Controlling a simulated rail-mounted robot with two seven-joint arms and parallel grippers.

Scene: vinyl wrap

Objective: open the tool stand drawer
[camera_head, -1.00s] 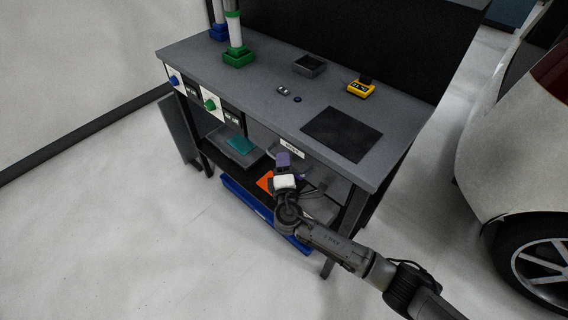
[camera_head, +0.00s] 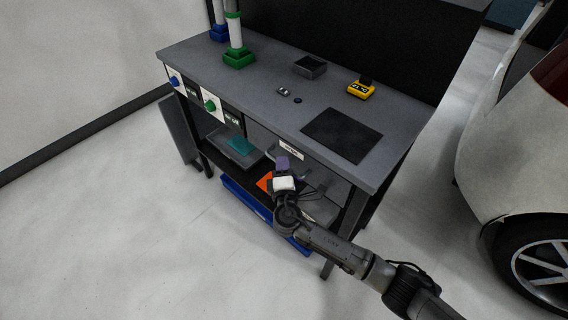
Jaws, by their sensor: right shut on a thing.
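The grey tool stand (camera_head: 215,72) is a workbench with a drawer under the right part of its top. The drawer front (camera_head: 262,139) carries a white label (camera_head: 291,150). My right gripper (camera_head: 283,163), with purple parts and a white block behind them, is at the drawer front just below the label. It is shut on the drawer handle, which the fingers hide. The drawer seems to stand out a little from under the top. My left gripper is not in view.
On the bench top are a black mat (camera_head: 342,134), a yellow device (camera_head: 361,88), a grey bin (camera_head: 310,67) and green-based tube (camera_head: 238,57). A grey tray (camera_head: 228,152) is on the shelf below. A white car (camera_head: 510,150) stands at right; floor in front is clear.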

